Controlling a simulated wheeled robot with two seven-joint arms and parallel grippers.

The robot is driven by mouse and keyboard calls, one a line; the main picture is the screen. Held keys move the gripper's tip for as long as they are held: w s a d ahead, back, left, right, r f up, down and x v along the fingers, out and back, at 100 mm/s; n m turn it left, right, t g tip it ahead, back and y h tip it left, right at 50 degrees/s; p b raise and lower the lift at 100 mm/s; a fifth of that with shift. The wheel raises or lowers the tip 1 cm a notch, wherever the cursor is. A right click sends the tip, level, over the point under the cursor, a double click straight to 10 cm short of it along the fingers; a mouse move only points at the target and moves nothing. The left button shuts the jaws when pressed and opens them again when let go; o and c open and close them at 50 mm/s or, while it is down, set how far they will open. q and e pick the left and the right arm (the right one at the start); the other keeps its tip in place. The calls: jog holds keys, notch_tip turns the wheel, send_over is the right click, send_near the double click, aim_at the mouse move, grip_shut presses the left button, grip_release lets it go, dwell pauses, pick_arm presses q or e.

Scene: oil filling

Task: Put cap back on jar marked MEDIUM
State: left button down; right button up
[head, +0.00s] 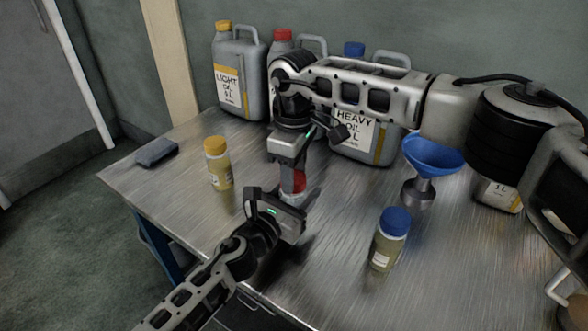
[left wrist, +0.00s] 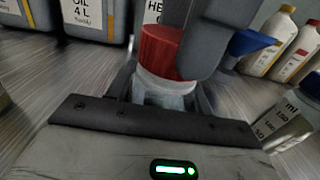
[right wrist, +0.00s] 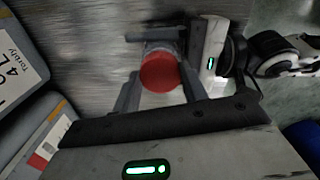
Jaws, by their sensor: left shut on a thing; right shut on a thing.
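The red cap (head: 299,181) is at the mouth of a small clear jar (left wrist: 165,90); I cannot tell whether it is fully seated. The cap also shows in the left wrist view (left wrist: 168,52) and right wrist view (right wrist: 160,72). My left gripper (head: 288,200) comes in from the lower left and is shut around the jar body. My right gripper (head: 293,172) points down from above and is shut on the red cap, its fingers on either side. The jar's label is hidden by the grippers, and most of the jar is covered in the head view.
A yellow-capped jar (head: 218,165) stands left and a blue-capped jar (head: 390,240) right. A blue funnel (head: 433,155) stands right. Large oil cans, LIGHT (head: 238,80) and HEAVY (head: 365,138), line the back. A dark block (head: 157,152) lies at the table's left edge.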

jog(key=shift+m, duration=0.3)
jog(key=o, duration=1)
jog(key=shift+c, duration=0.2)
jog(key=shift+r, duration=0.1)
jog(key=shift+r, duration=2.15)
jog(key=shift+c, duration=0.3)
